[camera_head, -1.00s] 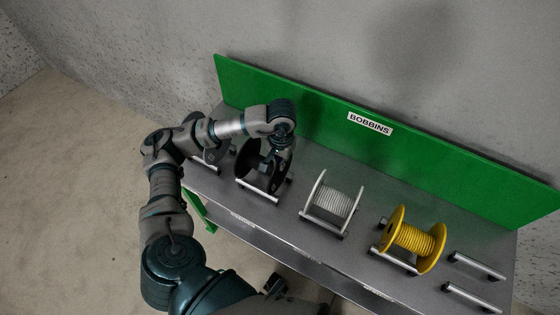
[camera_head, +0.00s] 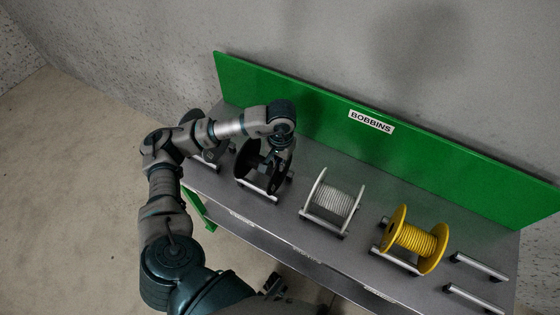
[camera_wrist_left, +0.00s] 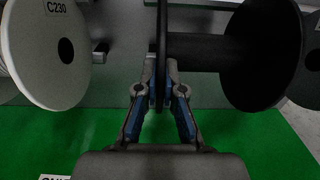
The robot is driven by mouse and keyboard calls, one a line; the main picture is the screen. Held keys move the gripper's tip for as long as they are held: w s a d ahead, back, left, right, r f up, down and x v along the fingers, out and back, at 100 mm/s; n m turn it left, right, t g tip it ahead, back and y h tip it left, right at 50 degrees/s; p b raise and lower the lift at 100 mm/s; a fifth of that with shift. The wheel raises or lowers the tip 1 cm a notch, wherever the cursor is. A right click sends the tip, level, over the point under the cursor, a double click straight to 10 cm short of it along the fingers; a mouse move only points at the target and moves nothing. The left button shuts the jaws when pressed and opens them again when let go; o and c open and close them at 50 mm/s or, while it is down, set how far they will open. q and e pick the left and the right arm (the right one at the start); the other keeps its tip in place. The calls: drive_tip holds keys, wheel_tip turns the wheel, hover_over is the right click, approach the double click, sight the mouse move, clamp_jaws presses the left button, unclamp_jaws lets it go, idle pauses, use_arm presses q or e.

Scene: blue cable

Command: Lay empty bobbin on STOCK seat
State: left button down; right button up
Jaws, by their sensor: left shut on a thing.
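The empty bobbin (camera_head: 247,163) is black, with two large flanges and a bare core. It sits at the second seat from the left on the bench, over the seat's light metal bars (camera_head: 258,188). My left gripper (camera_head: 277,158) comes down on it from above. In the left wrist view my left gripper (camera_wrist_left: 161,88) is shut on one flange of the black bobbin (camera_wrist_left: 205,52), seen edge-on between the fingers. Whether the bobbin's full weight rests on the bars I cannot tell. The STOCK label cannot be read. My right gripper is not in view.
A white bobbin (camera_head: 332,198) and a yellow bobbin (camera_head: 414,240) stand to the right on their seats. An empty seat (camera_head: 478,267) lies at the far right. Another dark bobbin (camera_head: 213,151) is partly hidden at left. A green back panel (camera_head: 300,98) runs behind the bench.

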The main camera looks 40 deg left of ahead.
use_arm(q)
drive_tip(key=c, duration=1.2)
unclamp_jaws()
wheel_tip(320, 180, up, 12)
